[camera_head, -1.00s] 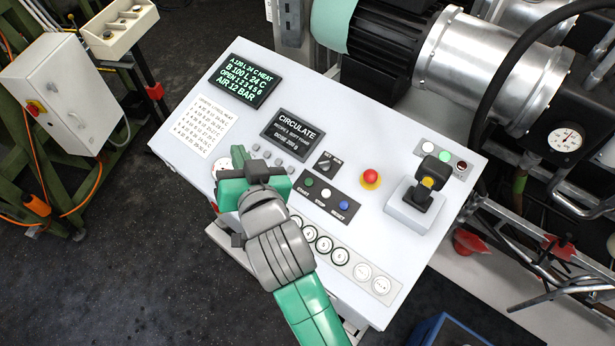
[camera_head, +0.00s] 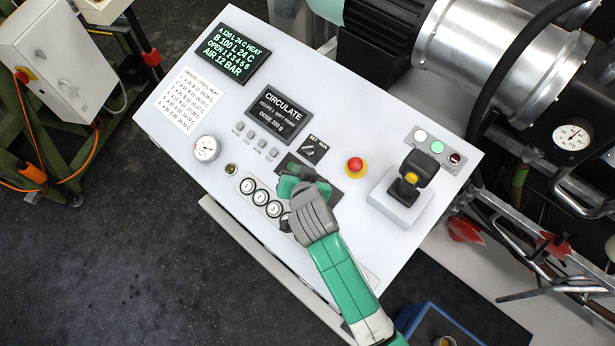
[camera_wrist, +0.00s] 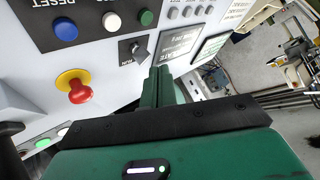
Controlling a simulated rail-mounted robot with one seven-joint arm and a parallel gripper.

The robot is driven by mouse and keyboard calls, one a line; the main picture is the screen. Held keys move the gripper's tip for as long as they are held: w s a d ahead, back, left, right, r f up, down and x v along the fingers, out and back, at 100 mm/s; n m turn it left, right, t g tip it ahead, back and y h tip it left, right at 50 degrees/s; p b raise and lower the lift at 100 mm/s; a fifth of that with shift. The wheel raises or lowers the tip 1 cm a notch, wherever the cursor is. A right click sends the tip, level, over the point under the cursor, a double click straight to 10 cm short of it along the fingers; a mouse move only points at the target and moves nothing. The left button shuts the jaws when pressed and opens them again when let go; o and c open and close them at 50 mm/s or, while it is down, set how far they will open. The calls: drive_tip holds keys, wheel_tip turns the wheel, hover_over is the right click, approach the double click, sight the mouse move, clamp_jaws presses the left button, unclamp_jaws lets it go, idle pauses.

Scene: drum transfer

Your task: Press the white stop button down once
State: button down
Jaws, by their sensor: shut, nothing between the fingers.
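The white stop button (camera_wrist: 111,22) shows in the wrist view, between the blue reset button (camera_wrist: 67,29) and the green start button (camera_wrist: 147,17) on a dark plate. It stands raised, and nothing touches it there. In the head view my arm and gripper hide these buttons; only part of their dark plate (camera_head: 333,194) shows. My gripper (camera_wrist: 158,78) is shut and empty, its fingers close together. In the head view my gripper (camera_head: 286,170) is over the panel at that plate, just below the key switch. The height above the panel is hard to tell.
A red emergency knob (camera_head: 355,165) on a yellow base sits right of the plate, and a joystick (camera_head: 410,178) stands farther right. A key switch (camera_head: 312,150), a row of numbered round buttons (camera_head: 260,197) and a gauge (camera_head: 206,148) are also close by.

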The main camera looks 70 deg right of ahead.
drive_tip(key=shift+f, duration=0.1)
drive_tip(key=d+f+b, duration=0.1)
drive_tip(key=f+b, duration=0.3)
drive_tip(key=f, duration=0.1)
drive_tip(key=s+d+f+b, duration=0.1)
drive_tip(key=f+b, duration=0.1)
drive_tip(key=f, duration=0.1)
drive_tip(key=shift+d+b, duration=0.3)
drive_tip(key=shift+d, duration=0.05)
idle(1.6)
drive_tip(key=shift+d+f, duration=0.1)
drive_tip(key=shift+f, duration=0.3)
drive_tip(key=shift+s+d+f+b, duration=0.1)
drive_tip(key=shift+d+f+b, duration=0.05)
drive_tip(key=shift+f+b, duration=0.35)
idle(0.4)
drive_tip(key=shift+r, duration=0.1)
drive_tip(key=shift+a+r+p, duration=0.25)
drive_tip(key=shift+r+p, duration=0.4)
drive_tip(key=shift+r, duration=0.1)
drive_tip(key=shift+r, duration=0.1)
